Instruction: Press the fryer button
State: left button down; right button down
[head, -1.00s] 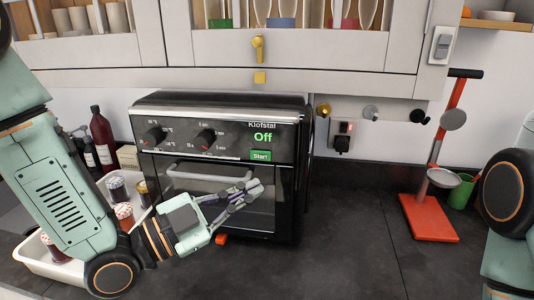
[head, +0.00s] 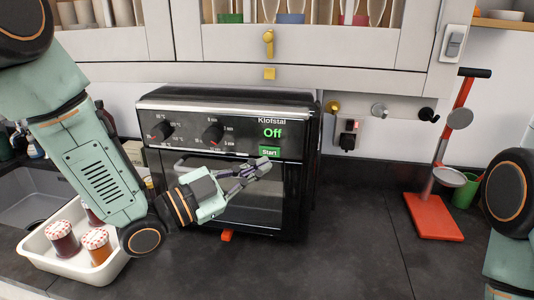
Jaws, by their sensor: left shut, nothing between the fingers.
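The fryer (head: 230,150) is a black box oven on the counter, with two dials, a glass door and a bar handle. Its display (head: 273,132) reads "Off" in green. The green Start button (head: 269,152) sits just below the display. My left gripper (head: 262,166) is shut and empty in front of the fryer door. Its fingertips show just below the Start button; whether they touch it I cannot tell. My right arm shows only in part at the right edge, and its gripper is out of view.
A white tray (head: 38,252) with jars stands at the left. A red stand (head: 434,216) with a tall lever and a green cup (head: 465,192) are at the right. Cabinets (head: 320,45) hang above the fryer. The counter at front right is clear.

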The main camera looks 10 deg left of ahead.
aim_at(280, 151)
pick_arm(q)
jog(key=shift+w+d, duration=0.1)
jog(key=shift+w, duration=1.1)
jog(key=shift+d, duration=0.25)
jog(key=shift+a, duration=0.25)
jog(key=shift+d, duration=0.2)
jog(key=shift+w+a, duration=0.15)
jog(key=shift+a, duration=0.05)
jog(key=shift+w+d+b, duration=0.1)
jog(key=shift+w+b, duration=0.2)
